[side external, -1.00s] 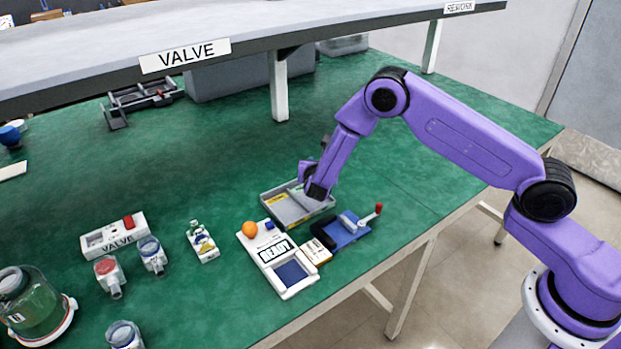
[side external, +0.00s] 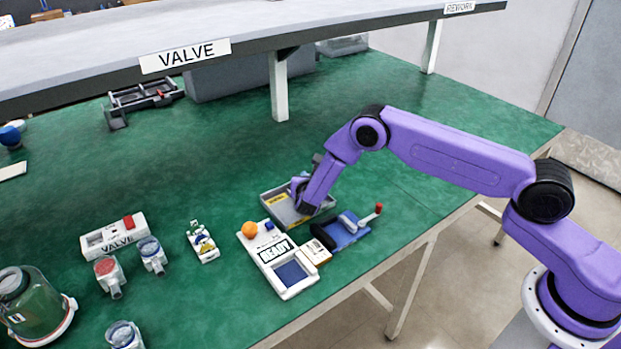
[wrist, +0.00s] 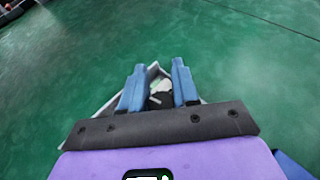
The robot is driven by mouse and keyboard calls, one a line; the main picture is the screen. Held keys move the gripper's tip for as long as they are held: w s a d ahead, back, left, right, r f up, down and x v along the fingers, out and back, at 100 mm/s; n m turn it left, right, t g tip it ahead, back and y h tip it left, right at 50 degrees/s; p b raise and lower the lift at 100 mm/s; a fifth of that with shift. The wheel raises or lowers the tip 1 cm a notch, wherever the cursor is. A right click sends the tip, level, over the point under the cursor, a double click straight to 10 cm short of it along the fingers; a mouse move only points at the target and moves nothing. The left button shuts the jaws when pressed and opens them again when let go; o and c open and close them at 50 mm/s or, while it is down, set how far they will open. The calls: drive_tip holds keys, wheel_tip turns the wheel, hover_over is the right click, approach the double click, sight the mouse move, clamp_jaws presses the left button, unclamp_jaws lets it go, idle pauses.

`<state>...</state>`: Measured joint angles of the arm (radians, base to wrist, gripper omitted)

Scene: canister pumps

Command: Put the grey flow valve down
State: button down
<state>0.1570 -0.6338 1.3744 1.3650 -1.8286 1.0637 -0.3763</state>
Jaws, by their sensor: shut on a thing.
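My gripper (side external: 303,207) is low over a shallow grey tray (side external: 272,208) in the side view, and my wrist hides part of the tray. In the wrist view my blue fingers (wrist: 159,74) are shut on a small pale grey thing with a dark part, which I take to be the grey flow valve (wrist: 160,96). The tray's pale walls (wrist: 104,117) show around the fingers. The valve is hidden in the side view. I cannot tell whether it touches the tray floor.
A white READY device (side external: 283,283) with an orange ball (side external: 250,229) stands in front of the tray. A blue fixture with a red-tipped lever (side external: 348,232) is close at right. Pumps and a VALVE box (side external: 114,236) stand left.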

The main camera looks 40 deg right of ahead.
drive_tip(key=shift+f, duration=0.15)
drive_tip(key=c, duration=0.8)
unclamp_jaws()
drive_tip(key=shift+c, duration=0.2)
